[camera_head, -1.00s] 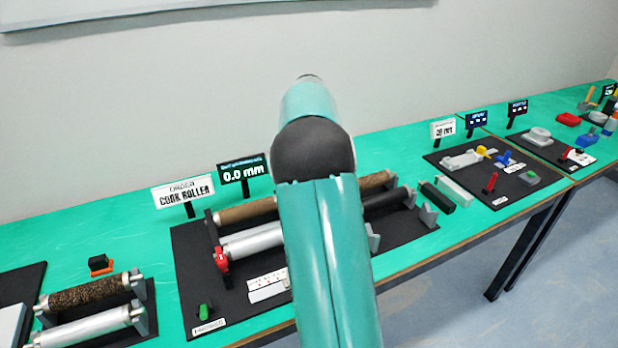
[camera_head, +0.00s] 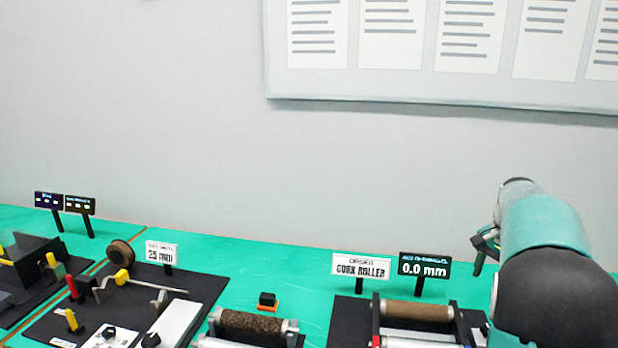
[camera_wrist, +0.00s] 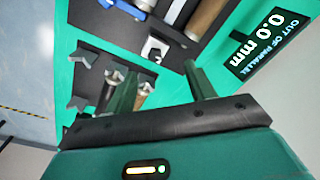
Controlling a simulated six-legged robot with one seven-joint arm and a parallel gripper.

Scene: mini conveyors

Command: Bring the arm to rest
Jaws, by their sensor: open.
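My teal arm (camera_head: 545,235) stands at the right of the head view, raised in front of the wall. My gripper (camera_head: 482,258) shows partly at its left side, dark and small, above the green table. In the wrist view my gripper (camera_wrist: 160,85) has its two green fingers apart with nothing held between them. The arm's lower links are out of view.
Another cork roller (camera_head: 252,323), a brown wheel (camera_head: 120,253) and a 25 mm sign (camera_head: 161,253) are farther left. A wall board (camera_head: 440,90) hangs behind.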

